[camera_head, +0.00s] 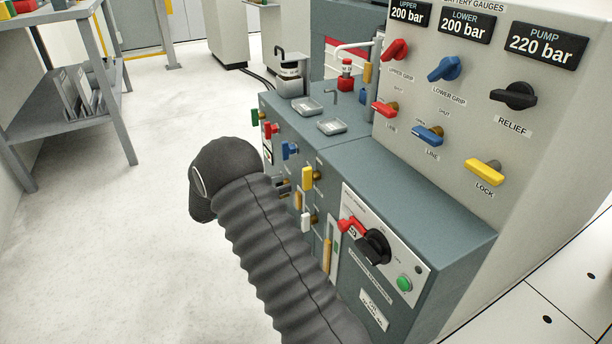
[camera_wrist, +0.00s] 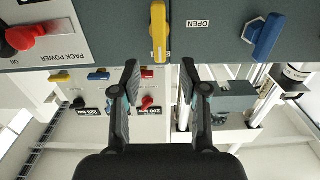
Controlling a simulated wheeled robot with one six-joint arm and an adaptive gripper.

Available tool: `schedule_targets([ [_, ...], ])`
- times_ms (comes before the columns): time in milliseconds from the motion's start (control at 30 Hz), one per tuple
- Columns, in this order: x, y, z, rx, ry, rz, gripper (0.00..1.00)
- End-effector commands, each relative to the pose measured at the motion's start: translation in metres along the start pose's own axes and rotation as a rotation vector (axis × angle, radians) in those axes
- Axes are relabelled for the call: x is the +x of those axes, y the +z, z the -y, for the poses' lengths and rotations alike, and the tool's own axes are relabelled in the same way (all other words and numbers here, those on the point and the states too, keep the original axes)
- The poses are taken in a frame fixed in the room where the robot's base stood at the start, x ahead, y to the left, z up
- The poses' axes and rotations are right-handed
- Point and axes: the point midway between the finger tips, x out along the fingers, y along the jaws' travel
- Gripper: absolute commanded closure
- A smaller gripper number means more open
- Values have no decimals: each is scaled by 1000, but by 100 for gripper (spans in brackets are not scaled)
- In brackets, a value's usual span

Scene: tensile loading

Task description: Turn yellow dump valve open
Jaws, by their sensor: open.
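A yellow valve handle (camera_wrist: 158,32) stands on the grey cabinet front at the top of the wrist view. An "OPEN" label (camera_wrist: 198,23) is just to its right in the picture. The handle is long and runs up and down in that view. My gripper (camera_wrist: 160,70) is open and empty, one finger to each side of the handle's line. The handle's end appears between the fingertips, apart from both; I cannot tell the depth gap.
A blue handle (camera_wrist: 267,38) is to the right and a red pack power knob (camera_wrist: 24,37) to the left in the wrist view. The gauge panel (camera_head: 420,90) carries red, blue, black and yellow handles. Small trays (camera_head: 331,127) lie on the cabinet top.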

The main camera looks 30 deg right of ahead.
Motion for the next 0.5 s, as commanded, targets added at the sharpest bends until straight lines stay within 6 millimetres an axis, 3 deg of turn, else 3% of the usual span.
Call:
schedule_targets([
  [300,59,-1,-1,-1,3,1,56],
  [500,82,0,-1,-1,2,1,56],
])
